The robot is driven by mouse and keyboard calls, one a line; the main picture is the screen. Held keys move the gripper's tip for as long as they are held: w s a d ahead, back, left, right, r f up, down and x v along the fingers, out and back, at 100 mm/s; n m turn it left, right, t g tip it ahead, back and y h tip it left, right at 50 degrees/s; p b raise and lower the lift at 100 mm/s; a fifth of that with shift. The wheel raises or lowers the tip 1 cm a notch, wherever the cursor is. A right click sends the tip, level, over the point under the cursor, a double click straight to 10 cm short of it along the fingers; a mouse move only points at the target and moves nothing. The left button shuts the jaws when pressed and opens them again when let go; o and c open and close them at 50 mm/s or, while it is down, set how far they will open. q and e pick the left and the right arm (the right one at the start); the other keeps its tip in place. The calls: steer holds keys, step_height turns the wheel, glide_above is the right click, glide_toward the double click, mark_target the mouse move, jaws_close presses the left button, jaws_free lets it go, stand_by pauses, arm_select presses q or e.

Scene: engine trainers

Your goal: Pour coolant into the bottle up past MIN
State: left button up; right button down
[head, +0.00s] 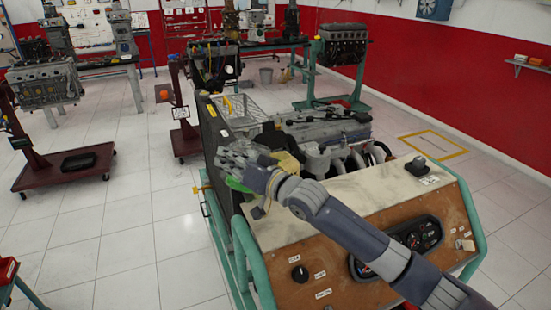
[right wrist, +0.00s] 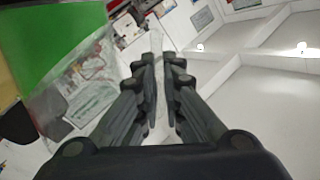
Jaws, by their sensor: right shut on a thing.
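My right gripper (head: 238,160) reaches over the left side of the engine trainer (head: 352,199). In the right wrist view its fingers (right wrist: 164,75) are close together on a thin pale, see-through part. A green container (right wrist: 55,35) with a clear, labelled part fills the left of that view. In the head view, a bit of green (head: 237,185) shows below the hand, and a yellow-green thing (head: 287,162) shows behind the wrist. I cannot tell which of these is the bottle. Its MIN mark and any coolant stream are not visible. My left gripper is out of view.
The engine (head: 325,128) with hoses stands behind the panel top. A wire basket (head: 236,112) and a dark radiator side (head: 212,130) are left of it. A gauge panel (head: 415,235) faces front. Open tiled floor (head: 140,215) lies left.

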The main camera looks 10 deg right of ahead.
steer(key=s+a+f+n+b, duration=0.2)
steer(key=s+a+f+n, duration=0.1)
steer(key=f+n, duration=0.3)
steer(key=shift+s+a+h, duration=0.3)
steer(key=shift+a, duration=0.15)
